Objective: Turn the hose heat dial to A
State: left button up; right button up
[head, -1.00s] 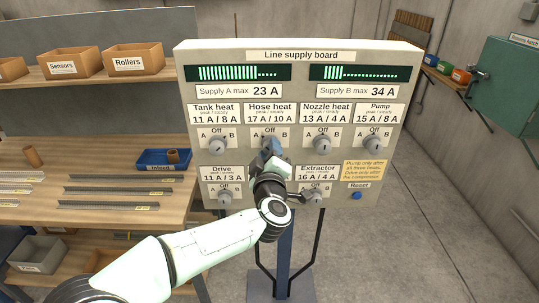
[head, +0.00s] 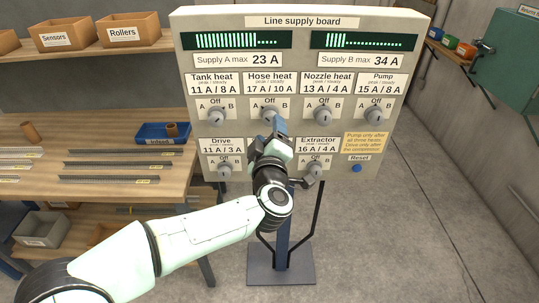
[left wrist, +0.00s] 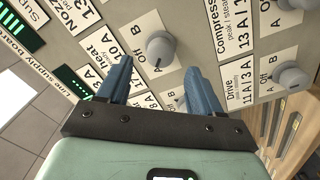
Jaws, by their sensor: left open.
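The hose heat dial (head: 269,114) is a round grey knob under the "Hose heat 17 A / 10 A" label, in the top row of the line supply board (head: 384,153). Its setting is too small to read surely in the head view. My left gripper (head: 278,128) is just below and in front of it, apart from it. In the left wrist view the dial (left wrist: 160,47) shows beyond the gap between the two blue fingers of my open left gripper (left wrist: 160,82), with nothing held. Marks A, Off and B surround it. My right gripper is not in view.
The tank heat (head: 215,115), nozzle heat (head: 323,115) and pump (head: 375,115) dials share the row. Drive (head: 225,169) and extractor (head: 313,167) dials sit below; my arm hides the space between them. A bench (head: 100,190) stands left; floor is clear at right.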

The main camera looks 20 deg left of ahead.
pick_arm(q)
jog(key=v, duration=0.9)
jog(key=shift+b, duration=0.45)
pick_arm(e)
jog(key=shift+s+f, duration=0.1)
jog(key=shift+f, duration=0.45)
